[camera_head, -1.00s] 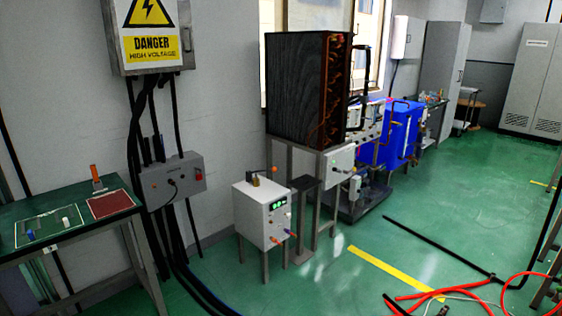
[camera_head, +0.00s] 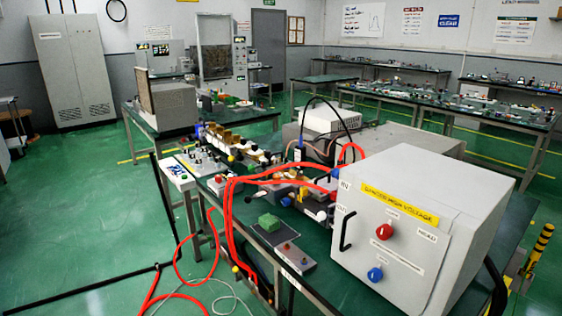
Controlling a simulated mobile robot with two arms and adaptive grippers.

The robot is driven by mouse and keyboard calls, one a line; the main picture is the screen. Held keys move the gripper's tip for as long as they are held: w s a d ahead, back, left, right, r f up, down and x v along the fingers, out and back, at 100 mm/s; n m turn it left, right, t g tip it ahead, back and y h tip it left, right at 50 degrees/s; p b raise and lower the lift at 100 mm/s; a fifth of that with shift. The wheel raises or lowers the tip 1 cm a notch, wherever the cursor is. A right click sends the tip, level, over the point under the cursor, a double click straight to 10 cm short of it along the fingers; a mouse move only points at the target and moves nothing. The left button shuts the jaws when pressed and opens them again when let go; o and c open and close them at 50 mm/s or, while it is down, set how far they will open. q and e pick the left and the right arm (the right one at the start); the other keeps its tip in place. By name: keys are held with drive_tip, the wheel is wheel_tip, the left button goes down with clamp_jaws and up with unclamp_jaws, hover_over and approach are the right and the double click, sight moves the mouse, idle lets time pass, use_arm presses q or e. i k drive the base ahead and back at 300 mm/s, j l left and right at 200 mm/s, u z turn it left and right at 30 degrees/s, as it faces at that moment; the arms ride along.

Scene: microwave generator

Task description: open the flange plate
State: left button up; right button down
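I cannot pick out a flange plate for certain. On the near workbench at the right stands a large white cabinet (camera_head: 418,225) with a yellow high-voltage label, a red knob (camera_head: 385,231), a blue knob (camera_head: 375,274) and a black handle (camera_head: 347,231) on its front panel. Behind it to the left runs a row of brass, white and black parts (camera_head: 235,146), too small to make out. Neither of my grippers is in view.
Thick red cables (camera_head: 229,220) hang over the bench's left edge to the floor. Open green floor (camera_head: 100,215) lies at the left. A black-yellow post (camera_head: 538,250) stands at right.

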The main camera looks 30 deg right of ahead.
sight(325, 181)
drive_tip(key=i+z, duration=0.25)
drive_tip(key=z, duration=0.2)
drive_tip(key=i+j+z, duration=0.25)
drive_tip(key=z, duration=0.2)
drive_tip(key=i+j+z, duration=0.2)
drive_tip(key=z, duration=0.3)
drive_tip(key=i+j+z, duration=0.15)
drive_tip(key=j+z, duration=0.15)
drive_tip(key=z, duration=0.15)
drive_tip(key=i+j+z, duration=0.1)
drive_tip(key=j+z, duration=0.65)
drive_tip(key=z, duration=0.15)
drive_tip(key=i, duration=0.05)
